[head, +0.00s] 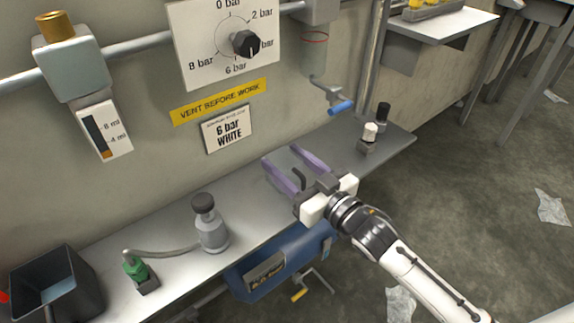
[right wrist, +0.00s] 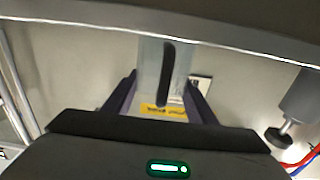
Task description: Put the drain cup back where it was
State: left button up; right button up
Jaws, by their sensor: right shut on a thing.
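My right gripper (head: 298,168) is over the middle of the metal bench, its purple fingers pointing toward the wall. It is shut on a clear cup with a dark curved handle (head: 299,180), which I take to be the drain cup. In the right wrist view the translucent cup (right wrist: 150,68) with its dark strip fills the space between the fingers (right wrist: 158,100). The cup's clear walls hardly show in the head view, so I cannot tell its exact edges or whether it touches the bench. My left gripper is not in view.
On the wall hang a clear bowl with a red ring (head: 313,60) and a blue-handled tap (head: 341,107). The bench (head: 262,206) holds a grey bottle (head: 211,228), a green fitting (head: 135,268), a black bin (head: 88,283) and small knobbed parts (head: 369,134). A blue tank (head: 270,268) hangs below.

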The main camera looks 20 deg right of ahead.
jog(key=shift+f, duration=0.1)
jog(key=o, duration=1.2)
jog(key=shift+r, duration=0.2)
jog(key=p+v, duration=0.2)
jog(key=v, duration=0.9)
jog(key=shift+s+d, duration=0.1)
jog(key=shift+s, duration=0.25)
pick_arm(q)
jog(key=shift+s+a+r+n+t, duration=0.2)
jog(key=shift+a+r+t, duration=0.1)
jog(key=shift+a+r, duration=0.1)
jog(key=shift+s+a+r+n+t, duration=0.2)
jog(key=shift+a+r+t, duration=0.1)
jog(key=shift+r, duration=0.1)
pick_arm(e)
jog(key=s+a+f+g, duration=0.2)
jog(key=s+f, duration=0.2)
jog(key=f, duration=0.1)
jog(key=s+a+f+m+g+h, duration=0.1)
jog(key=s+a+f+g, duration=0.2)
jog(key=s+f, duration=0.2)
jog(key=s+a+f+m+g+h, duration=0.1)
jog(key=s+a+f+g, duration=0.1)
jog(key=s+f+g, duration=0.1)
jog(key=shift+s+a+f, duration=0.1)
jog(key=shift+s+f, duration=0.25)
jog(key=shift+f, duration=0.3)
jog(key=shift+s+a+f, duration=0.1)
jog(key=shift+s+f, duration=0.3)
jog(key=shift+f, duration=0.25)
